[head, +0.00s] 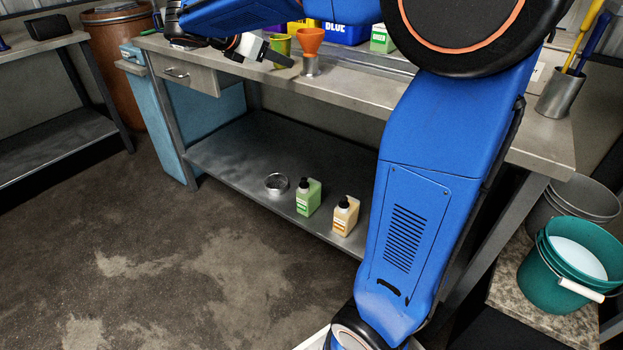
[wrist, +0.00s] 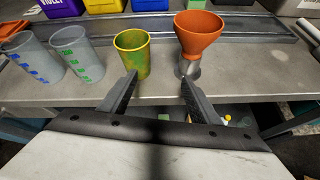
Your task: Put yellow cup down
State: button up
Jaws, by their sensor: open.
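The yellow cup (wrist: 132,55), smeared with green, stands upright on the metal bench top (wrist: 75,92) in the wrist view. In the head view the yellow cup (head: 281,42) is partly behind my gripper (head: 275,56). In the wrist view my gripper (wrist: 158,86) is open, with nothing between its fingers. Its left fingertip overlaps the lower right of the cup in the picture; I cannot tell whether they touch.
An orange funnel (wrist: 200,32) sits on a small metal can (wrist: 187,66) right of the cup. Two grey cups, one with blue marks (wrist: 34,57) and one with green marks (wrist: 77,53), stand to the left. Coloured bins, including a blue one (head: 343,33), line the back.

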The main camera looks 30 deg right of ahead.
jog(key=s+a+f+m+y, duration=0.3)
jog(key=s+f+m, duration=0.3)
jog(key=s, duration=0.5)
jog(key=s+a+f+m+y, duration=0.3)
jog(key=s+f+m, duration=0.4)
jog(key=s, duration=0.4)
jog(key=s+a+f+m+y, duration=0.4)
jog(key=s+f+m, duration=0.3)
jog(key=s, duration=0.4)
jog(key=shift+t+y, duration=0.3)
jog(key=shift+y, duration=0.3)
